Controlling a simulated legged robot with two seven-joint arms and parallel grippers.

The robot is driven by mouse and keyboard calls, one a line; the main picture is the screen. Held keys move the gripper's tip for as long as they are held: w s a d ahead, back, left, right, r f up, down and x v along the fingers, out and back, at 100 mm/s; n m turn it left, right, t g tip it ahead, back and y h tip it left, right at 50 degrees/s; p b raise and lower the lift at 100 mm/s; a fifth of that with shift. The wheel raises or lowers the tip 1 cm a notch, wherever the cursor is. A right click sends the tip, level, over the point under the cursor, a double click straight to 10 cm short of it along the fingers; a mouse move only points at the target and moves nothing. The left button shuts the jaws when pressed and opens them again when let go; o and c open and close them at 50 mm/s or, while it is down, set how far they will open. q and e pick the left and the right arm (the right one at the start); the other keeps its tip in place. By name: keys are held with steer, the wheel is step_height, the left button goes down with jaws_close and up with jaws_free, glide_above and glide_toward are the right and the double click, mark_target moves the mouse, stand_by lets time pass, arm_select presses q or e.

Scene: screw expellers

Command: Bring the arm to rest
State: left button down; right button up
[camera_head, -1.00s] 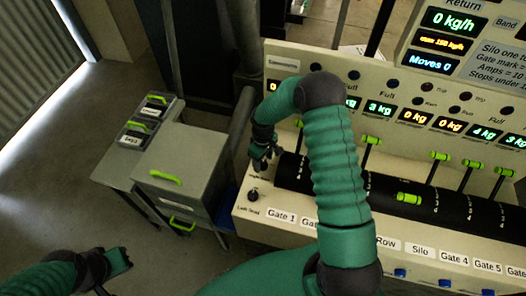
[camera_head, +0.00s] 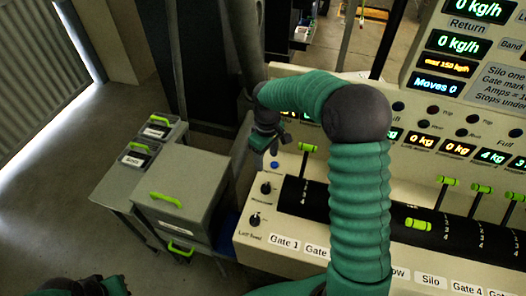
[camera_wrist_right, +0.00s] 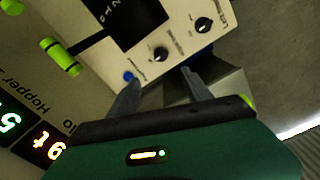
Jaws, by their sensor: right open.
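My right gripper (camera_head: 268,140) is over the left end of the cream control panel in the head view, with the green arm bent above the panel. In the right wrist view its two grey fingers (camera_wrist_right: 160,92) are spread apart with nothing between them. Beyond the fingers are a blue button (camera_wrist_right: 128,76) and two black knobs. The same blue button (camera_head: 275,165) shows just below the gripper in the head view. My left gripper (camera_head: 116,286) is at the bottom left edge, partly cut off; its fingers are unclear.
The control panel (camera_head: 262,236) carries levers with green handles (camera_head: 308,147) and lit displays. A grey box (camera_head: 190,172) with a green handle and small labelled bins (camera_head: 135,160) stand on a bench at left. The floor (camera_head: 60,210) farther left is clear.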

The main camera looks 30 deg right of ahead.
steer(key=s+a+f+m+t+b, duration=0.1)
steer(key=s+a+f+m+b, duration=0.1)
steer(key=s+a, duration=0.4)
steer(key=s+a+f+m+t+b, duration=0.1)
steer(key=s+a+f+b, duration=0.2)
steer(key=s+a, duration=0.3)
steer(key=s, duration=0.4)
steer(key=shift+a+m+t, duration=0.15)
steer(key=shift+m+t, duration=0.15)
steer(key=shift+m, duration=0.1)
steer(key=shift+w, duration=0.1)
